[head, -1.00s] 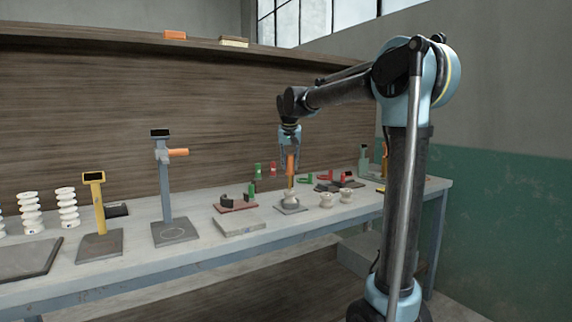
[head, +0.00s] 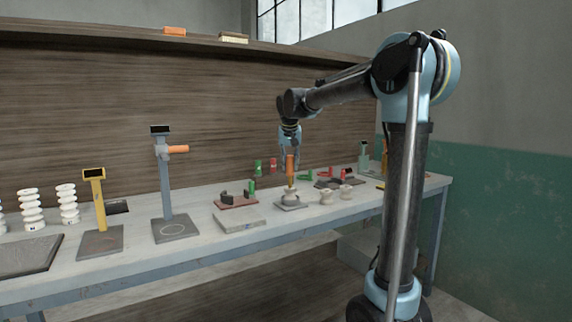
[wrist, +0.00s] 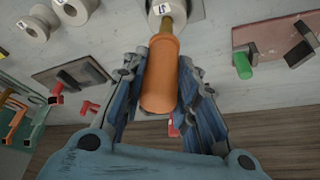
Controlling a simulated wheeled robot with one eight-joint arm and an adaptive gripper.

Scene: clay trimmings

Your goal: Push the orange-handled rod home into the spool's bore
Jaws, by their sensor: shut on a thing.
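The orange-handled rod (head: 290,166) stands upright in the head view, its brass shaft pointing down at the spool (head: 290,197). My gripper (head: 290,153) is above the spool, shut on the orange handle. In the wrist view, the blue fingers of my gripper (wrist: 161,72) flank the orange handle (wrist: 160,82). The brass shaft (wrist: 166,25) meets the labelled end of the pale spool (wrist: 157,12), at the bore. How deep the tip sits is hidden. The spool rests on a grey plate (head: 303,206).
A reddish base with dark and green parts (head: 236,201) and a grey slab (head: 239,221) lie left. Tall stands (head: 166,195) rise farther left. The wooden back panel (head: 120,110) is behind.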

